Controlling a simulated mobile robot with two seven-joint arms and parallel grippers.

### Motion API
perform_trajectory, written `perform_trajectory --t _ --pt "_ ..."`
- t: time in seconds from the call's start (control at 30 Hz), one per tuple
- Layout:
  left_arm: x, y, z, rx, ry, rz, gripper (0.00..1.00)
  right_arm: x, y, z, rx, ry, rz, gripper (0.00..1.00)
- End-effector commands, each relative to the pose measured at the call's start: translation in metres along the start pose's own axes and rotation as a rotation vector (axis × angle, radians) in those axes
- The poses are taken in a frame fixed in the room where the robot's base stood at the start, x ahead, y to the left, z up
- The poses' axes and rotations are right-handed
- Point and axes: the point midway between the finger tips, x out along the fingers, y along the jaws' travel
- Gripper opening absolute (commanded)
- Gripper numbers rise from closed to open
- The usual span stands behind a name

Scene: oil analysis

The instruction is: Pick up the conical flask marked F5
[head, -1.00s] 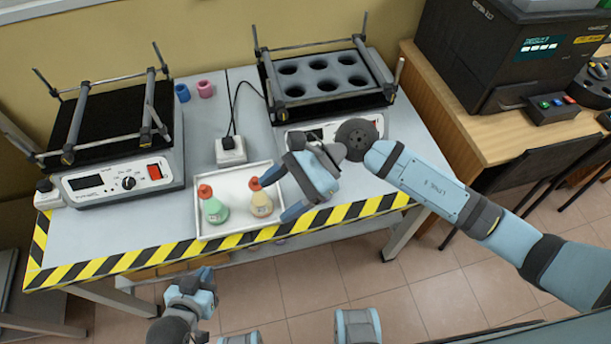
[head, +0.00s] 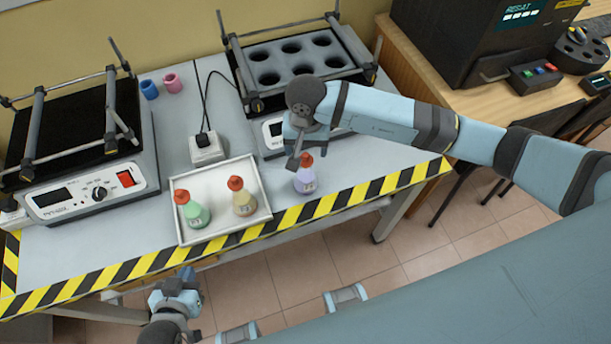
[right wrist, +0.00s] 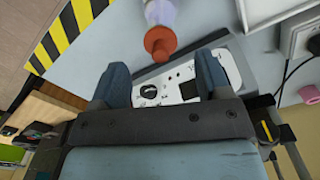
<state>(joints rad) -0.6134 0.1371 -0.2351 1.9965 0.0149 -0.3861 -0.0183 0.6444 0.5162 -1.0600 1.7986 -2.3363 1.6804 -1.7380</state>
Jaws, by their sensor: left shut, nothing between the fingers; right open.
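A flask with pale purple liquid and a red stopper (head: 305,178) stands on the grey table, right of the white tray (head: 262,213). A green flask (head: 196,214) and a yellow flask (head: 243,203), both red-stoppered, stand in the tray. The flask labels are too small to read, so I cannot tell which is F5. My right gripper (head: 295,150) is open beside the purple flask's stopper. In the right wrist view, the purple flask (right wrist: 160,14) lies beyond my open fingers (right wrist: 164,78), not between them. My left gripper (head: 186,277) is shut and empty, in front of the table.
A heating device with round wells (head: 300,62) stands behind my right gripper, and a black-topped device (head: 75,125) stands at left. A power adapter (head: 207,149) with a cable sits behind the tray. Blue (head: 149,89) and pink (head: 172,83) rings lie farther back.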

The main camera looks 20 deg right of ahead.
Motion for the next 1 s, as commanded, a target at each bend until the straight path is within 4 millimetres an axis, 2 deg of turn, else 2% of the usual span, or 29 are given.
perform_trajectory --t 0.17,0.43,0.73,1.0 --pt "-0.002 0.000 -0.001 0.003 -0.003 -0.001 0.00 0.012 0.000 0.002 0.002 -0.002 -0.001 0.70" --pt "-0.005 -0.001 -0.006 0.007 0.000 -0.002 0.00 0.050 -0.001 0.003 0.003 -0.002 -0.001 0.70" --pt "-0.006 -0.001 -0.007 0.007 0.004 -0.001 0.00 0.056 -0.001 0.003 0.001 0.000 -0.002 0.70" --pt "-0.006 -0.001 -0.009 0.006 0.007 -0.001 0.00 0.056 -0.001 0.003 0.001 0.000 -0.002 0.08"
